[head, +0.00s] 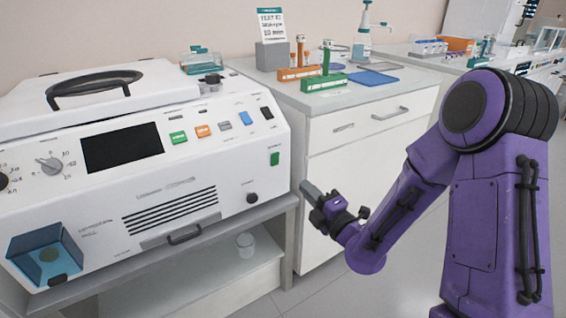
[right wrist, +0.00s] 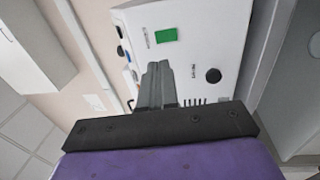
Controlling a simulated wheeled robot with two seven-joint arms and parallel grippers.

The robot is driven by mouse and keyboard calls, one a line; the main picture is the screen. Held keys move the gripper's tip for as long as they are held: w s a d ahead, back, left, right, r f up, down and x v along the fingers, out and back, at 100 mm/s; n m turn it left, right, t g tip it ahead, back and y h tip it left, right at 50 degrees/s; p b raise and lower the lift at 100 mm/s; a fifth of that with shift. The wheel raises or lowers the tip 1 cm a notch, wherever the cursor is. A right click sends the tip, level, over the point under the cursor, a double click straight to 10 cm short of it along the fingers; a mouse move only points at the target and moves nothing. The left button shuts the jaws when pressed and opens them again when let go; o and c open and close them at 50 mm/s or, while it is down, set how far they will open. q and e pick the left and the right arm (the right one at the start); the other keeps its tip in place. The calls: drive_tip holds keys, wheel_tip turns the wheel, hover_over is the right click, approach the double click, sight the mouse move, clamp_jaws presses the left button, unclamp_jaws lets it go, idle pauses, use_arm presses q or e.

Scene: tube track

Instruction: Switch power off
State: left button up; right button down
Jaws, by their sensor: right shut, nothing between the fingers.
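The white machine (head: 100,215) stands on a grey bench at the left of the head view. Its front has a dark screen, two knobs and a row of coloured buttons. A green switch (head: 275,159) sits near its right edge; it also shows in the right wrist view (right wrist: 166,35). Below it is a round black knob (head: 252,198). A black switch (head: 267,113) is at the panel's upper right. My right gripper (head: 307,187) is shut and empty, right of the panel and apart from it in the head view. In the right wrist view its fingers (right wrist: 158,70) point toward the green switch. My left gripper is not in view.
A white cabinet (head: 370,140) stands right of the machine, with tube racks (head: 322,84), a blue tray (head: 373,77) and a sign on top. A glass beaker (head: 245,245) stands on the shelf below the machine. Open floor lies right of the cabinet.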

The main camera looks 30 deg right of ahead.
sight(277, 157)
drive_tip(key=w, duration=0.4)
drive_tip(key=w+r, duration=0.1)
drive_tip(key=w, duration=0.3)
drive_tip(key=w+p, duration=0.1)
drive_tip(key=w, duration=0.3)
drive_tip(key=shift+r, duration=0.2)
